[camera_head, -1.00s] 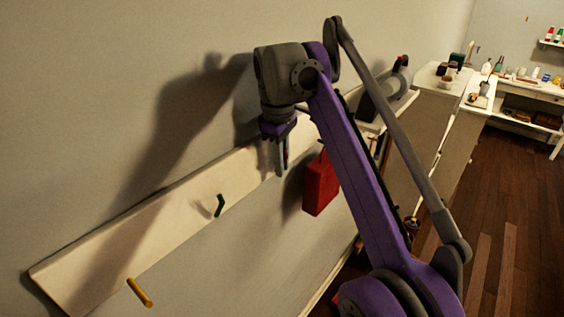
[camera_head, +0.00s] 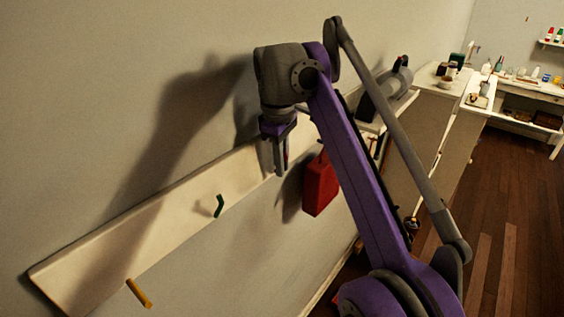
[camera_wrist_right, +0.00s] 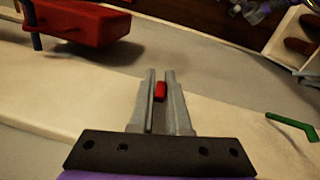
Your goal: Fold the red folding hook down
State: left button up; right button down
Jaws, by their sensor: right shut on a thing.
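The red folding hook (camera_wrist_right: 160,91) shows as a small red end between the fingers of my right gripper (camera_wrist_right: 161,80) in the right wrist view. In the head view my right gripper (camera_head: 279,170) points down in front of the white wall board (camera_head: 110,247). Its fingers are close together, shut on the hook, and they hide most of it, so its angle is hard to tell. My left gripper is in neither view.
A green hook (camera_head: 219,206) and a yellow hook (camera_head: 139,293) stick out of the board to the left. A red box (camera_head: 321,186) hangs just right of my gripper; a dark blue peg (camera_wrist_right: 32,25) is beside it. Shelves stand further right.

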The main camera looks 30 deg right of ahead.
jog(key=shift+s+f, duration=0.1)
jog(key=shift+s, duration=0.05)
dwell(0.6)
jog(key=shift+s+d+f+m+t+y+p, duration=0.2)
jog(key=shift+f+t+y, duration=0.45)
jog(key=shift+t, duration=1.2)
jog(key=shift+s+d+f+t+y+p, duration=0.1)
jog(key=shift+s+f+t+y+p, duration=0.2)
jog(key=shift+t+y, duration=1.05)
jog(key=shift+s+d+f+m+t+y+p, duration=0.1)
jog(key=shift+s+f+t+y+p, duration=0.3)
jog(key=shift+t, duration=2)
jog(key=shift+w+f, duration=0.15)
jog(key=shift+f, duration=0.05)
jog(key=c, duration=0.9)
grip_release()
jog(key=shift+a, duration=0.1)
jog(key=shift+r, duration=0.15)
